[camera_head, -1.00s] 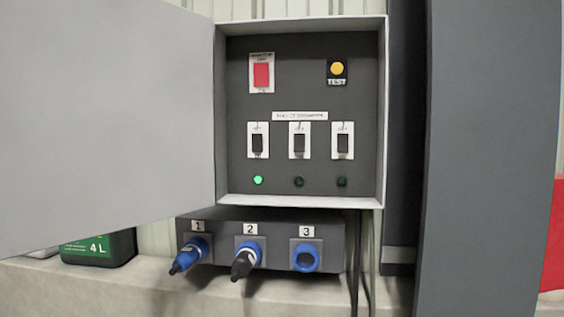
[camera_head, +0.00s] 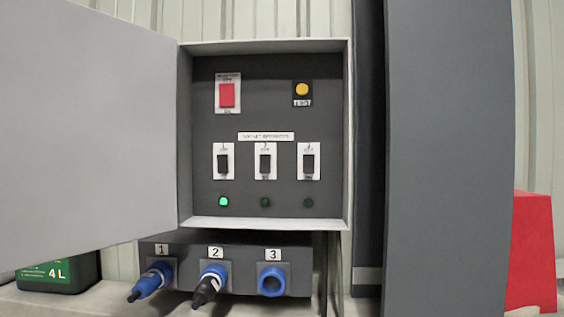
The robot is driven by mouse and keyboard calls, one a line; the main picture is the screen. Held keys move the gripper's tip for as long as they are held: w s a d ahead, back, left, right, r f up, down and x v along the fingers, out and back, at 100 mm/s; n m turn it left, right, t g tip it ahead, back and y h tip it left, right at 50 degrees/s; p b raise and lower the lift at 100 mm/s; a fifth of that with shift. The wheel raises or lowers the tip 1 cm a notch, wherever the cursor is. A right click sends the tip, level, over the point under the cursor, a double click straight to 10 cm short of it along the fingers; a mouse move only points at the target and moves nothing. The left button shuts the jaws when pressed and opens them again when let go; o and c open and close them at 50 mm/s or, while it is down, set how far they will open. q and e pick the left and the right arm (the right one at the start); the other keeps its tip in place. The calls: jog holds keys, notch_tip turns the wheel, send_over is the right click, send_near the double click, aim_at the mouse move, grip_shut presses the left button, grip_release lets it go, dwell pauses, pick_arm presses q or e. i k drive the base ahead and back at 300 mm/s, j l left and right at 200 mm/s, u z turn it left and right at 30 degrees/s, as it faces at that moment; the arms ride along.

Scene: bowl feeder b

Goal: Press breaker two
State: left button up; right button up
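Breaker two (camera_head: 265,162) is the middle of three black switches on white plates in the open electrical box (camera_head: 349,140). Breaker one (camera_head: 223,162) is to its left and breaker three (camera_head: 308,163) to its right. Under breaker one a green lamp (camera_head: 224,201) is lit. The lamp under breaker two (camera_head: 265,202) and the lamp under breaker three (camera_head: 308,202) are dark. A red switch (camera_head: 227,95) and a yellow button (camera_head: 302,90) sit above. Neither of my grippers is in view.
The box's grey door (camera_head: 90,130) stands open to the left. Below, socket one (camera_head: 157,272) and socket two (camera_head: 212,280) hold plugs; socket three (camera_head: 271,281) is empty. A dark grey column (camera_head: 445,150) stands at right, with a red object (camera_head: 532,250) beyond. A green-labelled can (camera_head: 58,273) is at lower left.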

aim_at(266, 160)
jog(key=l+u, duration=0.4)
jog(key=l, duration=1.6)
